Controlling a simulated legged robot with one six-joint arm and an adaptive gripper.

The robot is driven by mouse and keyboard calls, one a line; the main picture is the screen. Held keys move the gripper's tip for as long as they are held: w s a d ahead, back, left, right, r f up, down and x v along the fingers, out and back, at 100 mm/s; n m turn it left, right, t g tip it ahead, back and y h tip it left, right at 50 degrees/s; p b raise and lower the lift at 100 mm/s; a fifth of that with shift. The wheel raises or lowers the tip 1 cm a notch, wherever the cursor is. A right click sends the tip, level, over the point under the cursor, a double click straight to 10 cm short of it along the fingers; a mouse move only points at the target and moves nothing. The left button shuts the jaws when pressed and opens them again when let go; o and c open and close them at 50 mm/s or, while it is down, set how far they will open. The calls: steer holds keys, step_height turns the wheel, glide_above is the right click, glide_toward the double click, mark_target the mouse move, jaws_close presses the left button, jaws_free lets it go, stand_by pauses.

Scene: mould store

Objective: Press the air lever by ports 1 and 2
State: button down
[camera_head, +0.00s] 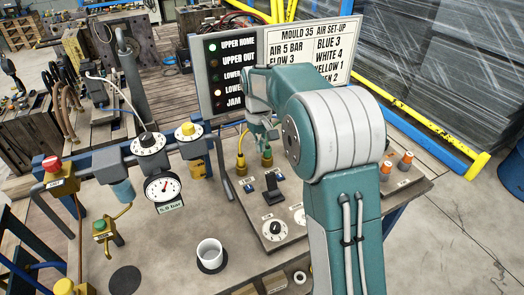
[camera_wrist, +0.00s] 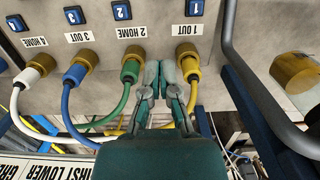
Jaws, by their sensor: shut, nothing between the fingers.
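My gripper (camera_wrist: 161,72) is shut and empty in the wrist view. Its fingertips lie between the green hose fitting (camera_wrist: 132,66) at the port marked 2 HOME and the yellow hose fitting (camera_wrist: 191,68) at the port marked 1 OUT. Blue number plates 2 (camera_wrist: 121,11) and 1 (camera_wrist: 194,8) sit above those ports. In the head view my gripper (camera_head: 268,138) is partly hidden by my arm, near the yellow and green connectors. A black lever (camera_head: 272,188) stands on the bench panel below it; its label is too small to read. No lever is clear between the ports in the wrist view.
White (camera_wrist: 33,75) and blue (camera_wrist: 76,75) fittings sit left of the green one. A grey curved bar (camera_wrist: 232,45) and a brass cylinder (camera_wrist: 294,72) are at right.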

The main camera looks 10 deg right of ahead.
mark_target(272, 185)
steer(key=f, duration=0.7)
steer(key=shift+s+d+f, duration=0.1)
steer(key=shift+s+f, duration=0.25)
steer(key=s, duration=0.1)
steer(key=r, duration=0.1)
steer(key=s, duration=0.1)
steer(key=shift+s+d+r, duration=0.15)
steer(key=shift+s+d, duration=0.15)
steer(key=shift+s, duration=0.05)
steer(key=shift+s+d+r, duration=0.1)
steer(key=shift+s+r, duration=0.05)
steer(key=shift+s, duration=0.25)
